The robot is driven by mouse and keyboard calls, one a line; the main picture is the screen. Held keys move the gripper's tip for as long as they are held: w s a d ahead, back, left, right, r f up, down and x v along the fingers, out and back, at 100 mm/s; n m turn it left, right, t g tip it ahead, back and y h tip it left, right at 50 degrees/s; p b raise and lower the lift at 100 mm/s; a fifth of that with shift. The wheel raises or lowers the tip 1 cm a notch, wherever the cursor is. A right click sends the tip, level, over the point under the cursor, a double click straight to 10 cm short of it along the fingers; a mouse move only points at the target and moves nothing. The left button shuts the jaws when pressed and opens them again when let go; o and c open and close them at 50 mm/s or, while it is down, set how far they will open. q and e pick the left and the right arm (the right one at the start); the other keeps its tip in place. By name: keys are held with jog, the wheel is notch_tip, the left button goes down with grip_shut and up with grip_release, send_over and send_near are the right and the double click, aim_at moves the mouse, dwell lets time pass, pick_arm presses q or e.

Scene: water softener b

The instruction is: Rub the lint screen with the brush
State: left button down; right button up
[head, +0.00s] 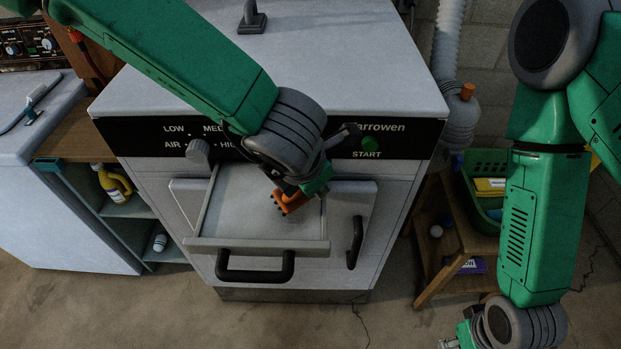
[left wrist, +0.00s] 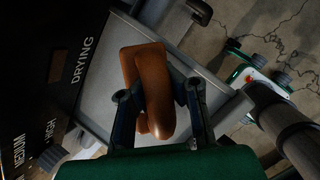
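The lint screen (head: 240,215) is a flat grey panel in a pulled-out frame at the front of the white dryer, with a black handle on its front edge. My left gripper (head: 300,190) is over the right part of the screen, shut on the orange-brown brush (head: 287,203). In the left wrist view the brush (left wrist: 146,85) sits between the two fingers, above the pale screen surface (left wrist: 105,85). Whether its bristles touch the screen is hidden. My right gripper (head: 462,340) is partly cut off at the bottom edge of the head view, away from the dryer.
A wooden shelf with a green basket (head: 482,165) stands at right. A yellow bottle (head: 115,183) is in the left shelf.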

pick_arm(q)
jog(key=shift+a+f, duration=0.15)
jog(key=shift+a, duration=1.45)
jog(key=shift+a+f, duration=0.1)
jog(key=shift+a, duration=1.5)
jog(key=shift+w+a+r+p, duration=0.15)
jog(key=shift+a+p, duration=0.1)
jog(key=shift+a, duration=1.45)
jog(key=shift+w+a+r+p, duration=0.1)
jog(key=shift+a+p, duration=0.15)
jog(key=shift+a, duration=1.4)
notch_tip(320, 180, up, 2)
jog(key=shift+r+p, duration=0.1)
jog(key=shift+p, duration=0.45)
jog(key=shift+r, duration=1.9)
notch_tip(320, 180, up, 3)
jog(key=shift+f, duration=0.1)
